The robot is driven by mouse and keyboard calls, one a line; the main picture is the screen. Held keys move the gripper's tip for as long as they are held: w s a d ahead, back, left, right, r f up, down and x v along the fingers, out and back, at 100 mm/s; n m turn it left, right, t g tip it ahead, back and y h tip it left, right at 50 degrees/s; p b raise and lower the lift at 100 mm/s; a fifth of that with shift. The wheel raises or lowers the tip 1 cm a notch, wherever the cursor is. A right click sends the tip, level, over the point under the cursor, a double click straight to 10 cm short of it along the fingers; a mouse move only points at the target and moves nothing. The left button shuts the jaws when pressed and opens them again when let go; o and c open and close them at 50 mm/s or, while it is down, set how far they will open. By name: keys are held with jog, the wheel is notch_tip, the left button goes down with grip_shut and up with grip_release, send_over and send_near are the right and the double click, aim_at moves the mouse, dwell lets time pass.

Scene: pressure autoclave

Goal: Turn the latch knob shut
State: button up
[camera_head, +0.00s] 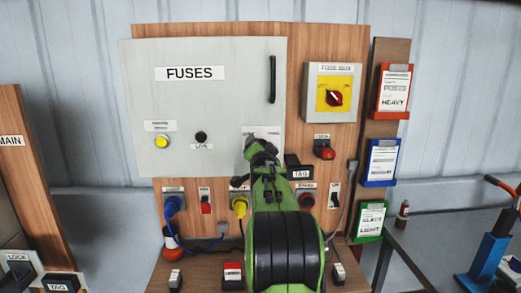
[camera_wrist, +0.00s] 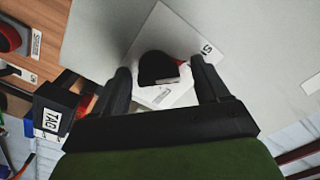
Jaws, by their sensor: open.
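The latch knob (camera_wrist: 157,68) is black with a bit of red at its right side. It sits on a white label plate (camera_wrist: 178,28) on the grey fuse cabinet door. In the wrist view my gripper (camera_wrist: 161,80) is open, with one finger on each side of the knob and visible gaps between. I cannot tell how far the fingertips reach along its depth. In the head view my gripper (camera_head: 262,150) is in front of the plate (camera_head: 270,131) and hides the knob. The cabinet (camera_head: 210,95) is marked FUSES and its door looks closed.
A yellow button (camera_head: 162,141) and a black button (camera_head: 201,137) are on the door, with a black handle (camera_head: 272,79) at upper right. A black TAG box (camera_head: 299,173) sits close right of my gripper. A yellow switch box (camera_head: 331,92) is further right.

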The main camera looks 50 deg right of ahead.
jog(key=b+v, duration=0.2)
jog(key=v, duration=1.3)
jog(key=shift+s+a+b, duration=0.25)
jog(key=shift+s+b, duration=0.05)
jog(key=a+f+n+y+p, duration=0.1)
jog(key=a+f+n+y, duration=0.35)
jog(key=a, duration=0.65)
jog(key=a+f+n+y+p, duration=0.25)
jog(key=a+n+y, duration=0.25)
jog(key=a, duration=0.6)
jog(key=s+a+f+n+g+y, duration=0.2)
jog(key=s+a+f+n+g, duration=0.1)
jog(key=s+a, duration=0.3)
jog(key=s+a+f+n+g+y+p, duration=0.1)
jog(key=s+a+f+n+g+y, duration=0.1)
jog(key=s+a+f+n, duration=0.4)
jog(key=shift+s+a+g, duration=0.6)
jog(key=shift+s+a, duration=0.05)
jog(key=shift+s, duration=0.1)
